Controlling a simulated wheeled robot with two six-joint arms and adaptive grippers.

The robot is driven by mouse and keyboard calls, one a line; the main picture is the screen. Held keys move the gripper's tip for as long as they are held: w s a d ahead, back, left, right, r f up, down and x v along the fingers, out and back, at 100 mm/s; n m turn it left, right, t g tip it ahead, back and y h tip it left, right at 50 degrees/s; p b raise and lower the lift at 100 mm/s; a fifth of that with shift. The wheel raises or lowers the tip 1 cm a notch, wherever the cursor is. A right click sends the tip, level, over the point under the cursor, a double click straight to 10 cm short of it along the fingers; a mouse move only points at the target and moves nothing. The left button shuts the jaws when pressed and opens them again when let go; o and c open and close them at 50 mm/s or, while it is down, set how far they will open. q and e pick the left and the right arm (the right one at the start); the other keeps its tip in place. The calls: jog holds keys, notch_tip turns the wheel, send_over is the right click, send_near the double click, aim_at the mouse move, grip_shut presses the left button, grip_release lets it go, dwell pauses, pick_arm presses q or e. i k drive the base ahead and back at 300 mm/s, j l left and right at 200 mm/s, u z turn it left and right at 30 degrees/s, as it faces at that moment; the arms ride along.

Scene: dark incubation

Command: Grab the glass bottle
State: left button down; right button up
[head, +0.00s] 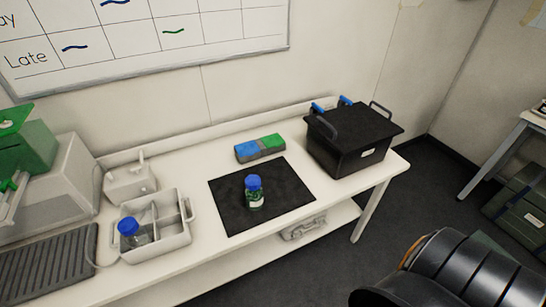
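A small bottle (256,199) with a blue cap and a green and white label stands upright on a black mat (290,180) on the white bench. A second blue-capped bottle (131,232), which looks clear, stands in a front compartment of a light grey caddy (178,243) to the left, its lower part hidden by the caddy wall. Neither gripper shows; a part of my own arm fills the lower right corner, clear of both bottles.
A black lidded box (352,150) with handles stands at the bench's right end. A blue and green block (260,148) lies behind the mat. A green and grey device (45,180) and ridged dark tray (48,268) occupy the left. The bench front beside the mat is clear.

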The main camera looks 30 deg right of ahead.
aim_at(254, 199)
jog(key=l+z, duration=0.2)
jog(key=z, duration=0.5)
jog(key=i+j, duration=0.05)
